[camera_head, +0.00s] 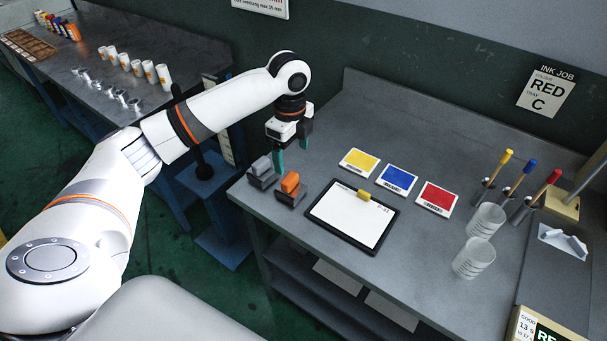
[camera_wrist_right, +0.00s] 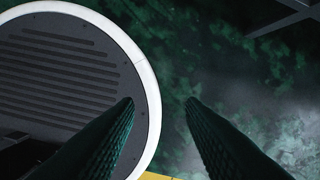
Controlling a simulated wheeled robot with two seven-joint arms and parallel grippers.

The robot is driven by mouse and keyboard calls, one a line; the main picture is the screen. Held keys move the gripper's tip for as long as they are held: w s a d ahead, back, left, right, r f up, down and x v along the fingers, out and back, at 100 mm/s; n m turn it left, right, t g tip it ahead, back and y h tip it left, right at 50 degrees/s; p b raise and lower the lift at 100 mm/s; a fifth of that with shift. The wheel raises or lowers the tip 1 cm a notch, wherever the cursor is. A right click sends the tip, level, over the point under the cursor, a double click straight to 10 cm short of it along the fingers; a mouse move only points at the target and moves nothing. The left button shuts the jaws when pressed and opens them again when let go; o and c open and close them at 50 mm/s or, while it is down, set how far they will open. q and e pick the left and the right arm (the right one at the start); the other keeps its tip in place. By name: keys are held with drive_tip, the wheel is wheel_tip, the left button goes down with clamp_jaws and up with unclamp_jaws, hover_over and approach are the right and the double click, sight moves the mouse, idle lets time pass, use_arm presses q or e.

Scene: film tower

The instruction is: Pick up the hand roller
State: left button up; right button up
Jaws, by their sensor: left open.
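Two small objects sit in dark holders at the near left corner of the grey bench (camera_head: 340,120): a grey one (camera_head: 261,166) and an orange one (camera_head: 290,182). I cannot tell for sure which of them is the hand roller. My left gripper (camera_head: 291,155) points down just above and behind these holders. Its teal fingers are apart with nothing between them. My right gripper (camera_wrist_right: 160,105) shows in the right wrist view, its two dark ribbed fingers apart and empty over the green floor (camera_wrist_right: 225,60).
A clipboard (camera_head: 325,234) lies right of the holders. Yellow (camera_head: 360,162), blue (camera_head: 397,179) and red (camera_head: 437,198) cards lie behind it. Clear cups (camera_head: 474,257) and colored-handled tools (camera_head: 517,176) stand at right. A side table (camera_head: 150,45) holds several white cups.

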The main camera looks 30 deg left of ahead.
sight(290, 178)
use_arm(q)
drive_tip(key=shift+s+f, duration=0.25)
drive_tip(key=shift+f, duration=0.05)
drive_tip(key=f, duration=0.2)
drive_tip(key=s+f+p, duration=0.1)
drive_tip(key=f, duration=0.1)
drive_tip(key=shift+f, duration=0.35)
drive_tip(key=shift+w+f, duration=0.15)
drive_tip(key=shift+f, duration=0.2)
drive_tip(key=shift+a+f+p, duration=0.1)
drive_tip(key=shift+f+p, duration=0.25)
drive_tip(key=shift+f, duration=0.4)
wheel_tip(290, 178, down, 3)
drive_tip(key=shift+w+r, duration=0.1)
drive_tip(key=shift+r, duration=0.1)
drive_tip(key=shift+f+p, duration=0.3)
drive_tip(key=shift+f, duration=0.25)
drive_tip(key=shift+r, duration=0.1)
drive_tip(key=c, duration=1.1)
use_arm(e)
drive_tip(key=s+r, duration=0.1)
drive_tip(key=s, duration=0.1)
drive_tip(key=s+r, duration=0.1)
drive_tip(key=shift+s+r, duration=0.1)
drive_tip(key=shift+s, duration=0.3)
